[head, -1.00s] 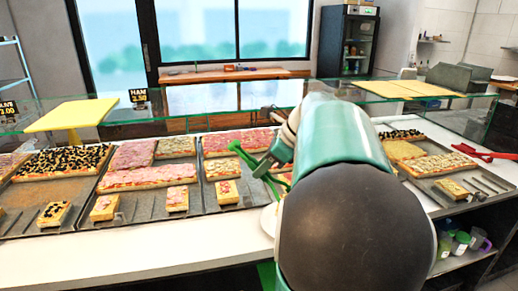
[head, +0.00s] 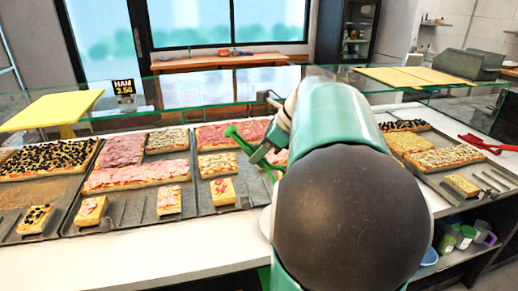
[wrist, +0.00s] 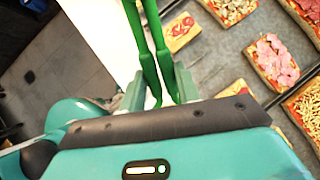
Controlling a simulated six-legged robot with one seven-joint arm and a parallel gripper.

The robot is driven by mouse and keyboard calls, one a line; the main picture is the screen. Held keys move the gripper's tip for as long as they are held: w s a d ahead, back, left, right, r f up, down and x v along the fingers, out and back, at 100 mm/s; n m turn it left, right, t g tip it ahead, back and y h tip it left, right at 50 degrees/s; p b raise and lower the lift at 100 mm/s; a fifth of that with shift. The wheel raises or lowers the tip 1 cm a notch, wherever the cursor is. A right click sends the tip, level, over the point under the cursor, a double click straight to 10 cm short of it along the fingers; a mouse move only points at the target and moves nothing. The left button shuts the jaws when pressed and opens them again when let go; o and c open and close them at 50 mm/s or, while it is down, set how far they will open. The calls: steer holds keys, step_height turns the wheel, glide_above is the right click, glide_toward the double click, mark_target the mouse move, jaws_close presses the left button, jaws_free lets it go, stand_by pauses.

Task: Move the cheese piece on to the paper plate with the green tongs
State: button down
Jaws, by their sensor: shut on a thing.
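My gripper (wrist: 160,90) is shut on the green tongs (wrist: 148,58), whose two arms extend up out of the wrist view. In the head view the tongs (head: 243,143) show beside my arm, over the middle tray. A plain yellowish piece (head: 462,185), which looks like the cheese piece, lies at the front of the right tray, apart from the tongs. A white edge (head: 265,222), probably the paper plate, shows at the counter front; my arm hides the rest.
Metal trays (head: 120,212) of pizza slabs and cut pieces line the counter. Red tongs (head: 485,145) lie at the right. A glass shelf (head: 200,108) runs along the back. The white counter front (head: 150,255) is clear on the left.

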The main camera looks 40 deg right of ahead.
steer(key=shift+w+a, duration=0.1)
steer(key=shift+a, duration=0.05)
steer(key=shift+s+a+r, duration=0.1)
steer(key=shift+s, duration=0.1)
steer(key=shift+w+f, duration=0.1)
steer(key=shift+f, duration=0.2)
step_height(320, 180, down, 9)
steer(key=shift+r, duration=0.2)
stand_by(0.3)
steer(key=c, duration=1.4)
jaws_free()
